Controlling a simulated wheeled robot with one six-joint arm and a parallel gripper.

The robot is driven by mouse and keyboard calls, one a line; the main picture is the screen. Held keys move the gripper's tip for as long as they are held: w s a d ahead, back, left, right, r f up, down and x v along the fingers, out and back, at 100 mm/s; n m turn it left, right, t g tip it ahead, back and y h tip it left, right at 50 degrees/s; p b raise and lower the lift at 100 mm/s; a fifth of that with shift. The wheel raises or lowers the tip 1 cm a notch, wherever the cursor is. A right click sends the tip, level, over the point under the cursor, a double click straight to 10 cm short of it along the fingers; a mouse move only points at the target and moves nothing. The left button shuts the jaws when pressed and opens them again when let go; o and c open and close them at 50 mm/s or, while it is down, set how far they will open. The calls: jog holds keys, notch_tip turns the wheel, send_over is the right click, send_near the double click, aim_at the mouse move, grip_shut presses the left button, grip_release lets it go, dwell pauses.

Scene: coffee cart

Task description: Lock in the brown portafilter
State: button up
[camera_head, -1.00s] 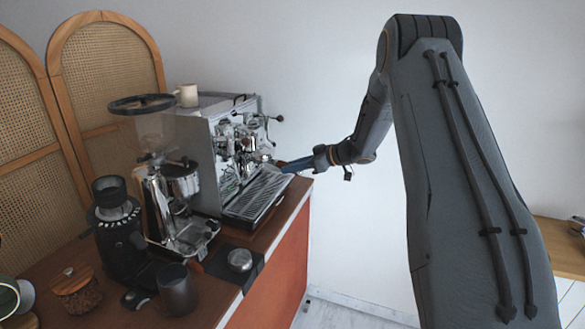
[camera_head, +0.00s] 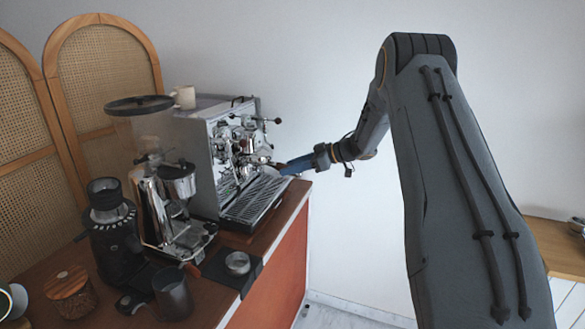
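My gripper (camera_head: 286,168) reaches in from the right, with its blue fingers near the front of the chrome espresso machine (camera_head: 203,150), above the right end of the drip tray. A small dark and brownish piece, probably the handle of the brown portafilter (camera_head: 277,165), shows at the fingertips, between them and the machine's group head (camera_head: 245,147). It is too small to tell whether the fingers are shut on it, or whether the portafilter sits in the group. The basket end is not clear to see.
A grinder with a clear hopper (camera_head: 140,105) stands left of the machine. A black grinder (camera_head: 112,225), a dark pitcher (camera_head: 173,292), a wooden-lidded jar (camera_head: 72,290) and a tamper on a mat (camera_head: 238,262) stand nearer. A cup (camera_head: 184,97) sits atop the machine.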

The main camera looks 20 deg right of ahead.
jog(key=b+v, duration=0.3)
jog(key=v, duration=0.5)
dwell(0.4)
